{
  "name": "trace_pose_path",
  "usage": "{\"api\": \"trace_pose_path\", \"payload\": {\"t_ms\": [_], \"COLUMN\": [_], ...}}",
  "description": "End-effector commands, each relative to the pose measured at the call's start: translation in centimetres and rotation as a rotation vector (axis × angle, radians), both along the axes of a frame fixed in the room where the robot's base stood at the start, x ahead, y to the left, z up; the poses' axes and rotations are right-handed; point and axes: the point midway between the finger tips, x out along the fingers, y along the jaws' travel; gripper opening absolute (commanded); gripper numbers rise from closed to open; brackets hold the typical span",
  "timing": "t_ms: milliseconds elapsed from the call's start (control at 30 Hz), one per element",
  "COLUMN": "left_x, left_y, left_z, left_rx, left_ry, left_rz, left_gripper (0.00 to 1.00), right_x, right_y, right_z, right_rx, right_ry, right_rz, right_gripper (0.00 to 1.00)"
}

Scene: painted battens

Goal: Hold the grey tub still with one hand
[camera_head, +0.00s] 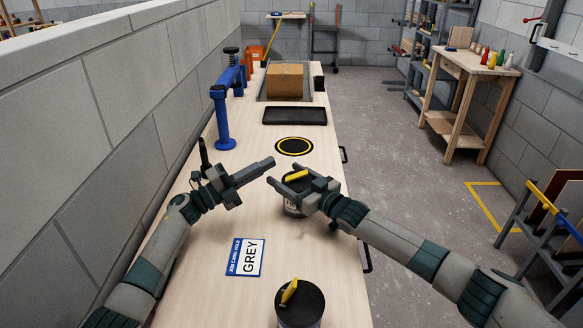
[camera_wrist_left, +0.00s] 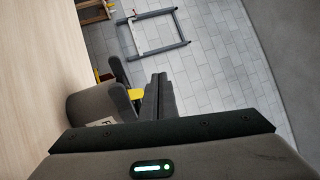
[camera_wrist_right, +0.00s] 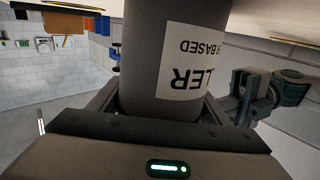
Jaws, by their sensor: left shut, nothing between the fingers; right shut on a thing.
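A grey tub (camera_head: 293,209) with a white label stands upright on the bench, partly hidden by my right gripper (camera_head: 280,181). That gripper is shut around its side; the tub (camera_wrist_right: 165,60) fills the space between the fingers in the right wrist view. A yellow handle (camera_head: 297,175) shows at its top. My left gripper (camera_head: 270,163) is shut and empty, its tips just left of and beyond the tub, apart from it. The tub (camera_wrist_left: 92,112) also shows in the left wrist view. A job card reading GREY (camera_head: 246,258) lies on the bench.
A second dark-topped tub (camera_head: 301,308) with a yellow handle stands at the near edge. Beyond my grippers are a yellow-ringed black disc (camera_head: 294,146), a black tray (camera_head: 295,116) and a blue clamp stand (camera_head: 222,120). A block wall runs along the left.

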Motion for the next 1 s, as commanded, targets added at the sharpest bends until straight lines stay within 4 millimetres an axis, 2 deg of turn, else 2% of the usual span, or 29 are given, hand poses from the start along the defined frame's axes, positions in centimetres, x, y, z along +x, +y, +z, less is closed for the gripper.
{"api": "trace_pose_path", "payload": {"t_ms": [233,633,667,733,767,1000], "left_x": [0.0,0.0,0.0,0.0,0.0,0.0], "left_y": [1.6,1.7,1.7,1.7,1.7,1.7], "left_z": [0.6,0.7,0.7,0.7,0.7,0.6], "left_rx": [0.000,0.000,0.000,0.000,0.000,0.000], "left_ry": [0.000,0.001,0.001,0.001,0.001,0.001], "left_rz": [-0.001,0.000,0.000,0.000,0.000,0.000], "left_gripper": [0.00,0.00,0.00,0.00,0.00,0.00], "right_x": [0.0,0.0,0.0,0.0,0.0,0.0], "right_y": [0.0,0.0,0.0,0.0,0.0,0.0], "right_z": [0.1,0.1,0.1,0.1,0.1,0.0], "right_rx": [0.001,0.001,0.001,0.001,0.001,0.001], "right_ry": [-0.001,-0.001,-0.001,-0.001,-0.001,-0.001], "right_rz": [0.001,0.001,0.001,0.001,0.001,0.000], "right_gripper": [0.33,0.33,0.73,0.90,0.93,0.93]}}
